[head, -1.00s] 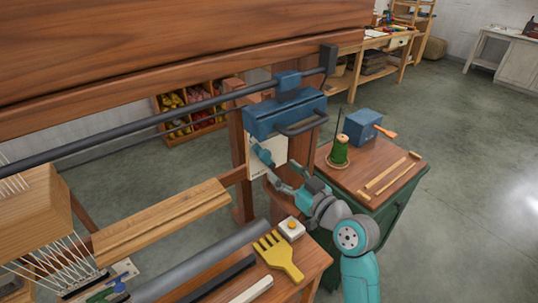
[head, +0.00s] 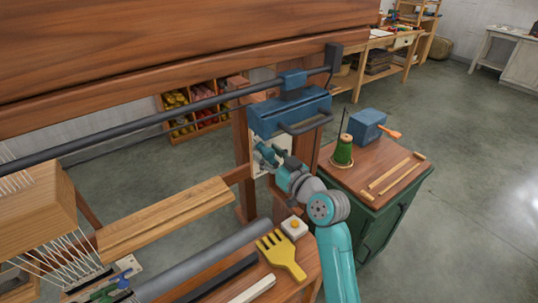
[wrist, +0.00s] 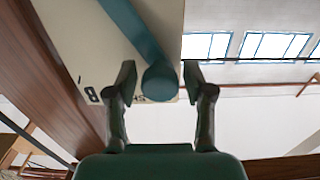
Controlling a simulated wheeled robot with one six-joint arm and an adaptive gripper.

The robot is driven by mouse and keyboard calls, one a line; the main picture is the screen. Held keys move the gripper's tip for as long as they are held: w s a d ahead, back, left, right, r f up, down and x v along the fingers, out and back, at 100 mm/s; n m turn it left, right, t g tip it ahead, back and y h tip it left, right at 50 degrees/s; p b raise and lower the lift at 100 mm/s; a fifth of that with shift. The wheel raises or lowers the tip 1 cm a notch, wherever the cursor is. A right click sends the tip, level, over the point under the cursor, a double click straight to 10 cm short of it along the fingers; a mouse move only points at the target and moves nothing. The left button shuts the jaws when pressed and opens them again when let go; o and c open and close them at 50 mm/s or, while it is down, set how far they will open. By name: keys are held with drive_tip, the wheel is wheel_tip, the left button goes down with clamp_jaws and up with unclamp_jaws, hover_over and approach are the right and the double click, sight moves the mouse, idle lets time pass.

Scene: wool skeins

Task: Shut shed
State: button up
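In the head view the plate (head: 257,168) hangs on the loom post, below a blue housing with a grey handle (head: 290,112). My gripper (wrist: 160,74) is open, with one finger on each side of the lever's round end and a narrow gap on both sides. In the head view my gripper (head: 268,154) is at the plate and hides much of the lever.
A yellow comb (head: 280,255) and a white block with a yellow button (head: 294,228) lie on the bench below my arm. A green cabinet (head: 385,215) with a green spool (head: 343,152) and a blue box (head: 366,126) stands right. Open floor lies beyond.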

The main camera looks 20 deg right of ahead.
clamp_jaws()
drive_tip(key=shift+d, duration=0.15)
drive_tip(key=shift+w+d+r+m, duration=0.25)
drive_tip(key=shift+d+m, duration=0.45)
drive_tip(key=shift+m, duration=0.3)
drive_tip(key=shift+w+d+r+m, duration=0.2)
drive_tip(key=shift+d+m, duration=0.55)
drive_tip(key=shift+m, duration=0.25)
drive_tip(key=shift+w+d+r+m, duration=0.25)
drive_tip(key=shift+d+m, duration=0.45)
drive_tip(key=shift+m, duration=0.3)
drive_tip(key=shift+o, duration=2.3)
unclamp_jaws()
